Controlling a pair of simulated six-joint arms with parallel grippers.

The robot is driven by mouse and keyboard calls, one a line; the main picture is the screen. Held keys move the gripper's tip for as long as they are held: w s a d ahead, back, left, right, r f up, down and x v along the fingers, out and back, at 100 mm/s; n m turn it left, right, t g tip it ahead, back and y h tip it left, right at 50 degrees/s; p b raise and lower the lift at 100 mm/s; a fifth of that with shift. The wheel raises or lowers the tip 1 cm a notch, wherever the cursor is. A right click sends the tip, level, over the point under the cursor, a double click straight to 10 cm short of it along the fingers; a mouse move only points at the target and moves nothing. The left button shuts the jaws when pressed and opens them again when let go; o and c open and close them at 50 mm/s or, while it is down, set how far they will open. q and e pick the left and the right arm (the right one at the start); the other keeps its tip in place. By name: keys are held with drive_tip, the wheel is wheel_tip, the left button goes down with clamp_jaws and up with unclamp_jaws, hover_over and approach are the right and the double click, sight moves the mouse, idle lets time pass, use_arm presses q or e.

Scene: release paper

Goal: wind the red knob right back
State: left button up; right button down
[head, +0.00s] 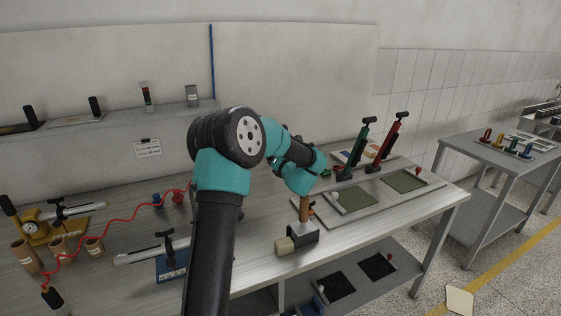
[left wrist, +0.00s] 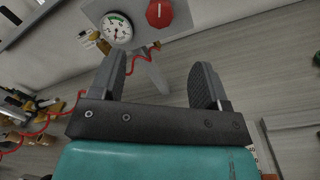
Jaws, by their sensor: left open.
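The red knob (left wrist: 159,13) is at the top of the left wrist view, cut by the frame edge. It sits on a grey panel (left wrist: 182,18), beside a round white dial gauge (left wrist: 117,29). My left gripper (left wrist: 158,68) is open, with nothing between its two dark fingers. The knob lies beyond the fingertips and apart from them. In the head view my left arm reaches over the bench, and I cannot make out its fingers there. I cannot make out the knob in the head view. My right gripper is in neither view.
The long bench (head: 110,196) holds brown cups (head: 60,249), a red hose (head: 118,221) and a blue-based clamp (head: 172,262) on the left. Green (head: 357,145) and red (head: 391,136) levers stand on the right.

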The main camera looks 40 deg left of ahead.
use_arm(q)
drive_tip(key=v, duration=0.3)
drive_tip(key=shift+s+d, duration=0.15)
drive_tip(key=shift+d, duration=0.25)
